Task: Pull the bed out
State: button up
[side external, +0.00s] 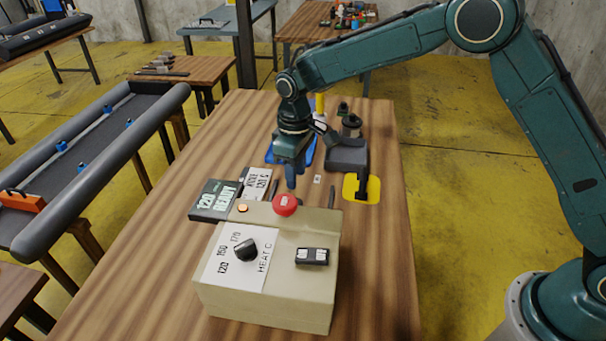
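My gripper (290,172) points down over the wooden table, behind the beige control box (268,315). Its fingers overlap in this view, so their opening does not show. Behind it is a flat blue piece (312,145), mostly hidden by my gripper; I cannot tell whether this is the bed or whether my gripper touches it. Just right of my gripper is a dark grey block (348,153) with a dark upright part reaching down to a yellow pad (373,190). The box carries a red button (285,205), a black heat dial (246,250) and a black rocker switch (312,256).
The wooden table's (130,265) left front is clear.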

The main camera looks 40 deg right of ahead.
notch_tip(320, 180, down, 10)
jog(key=shift+r, duration=0.25)
dwell(0.4)
grip_shut()
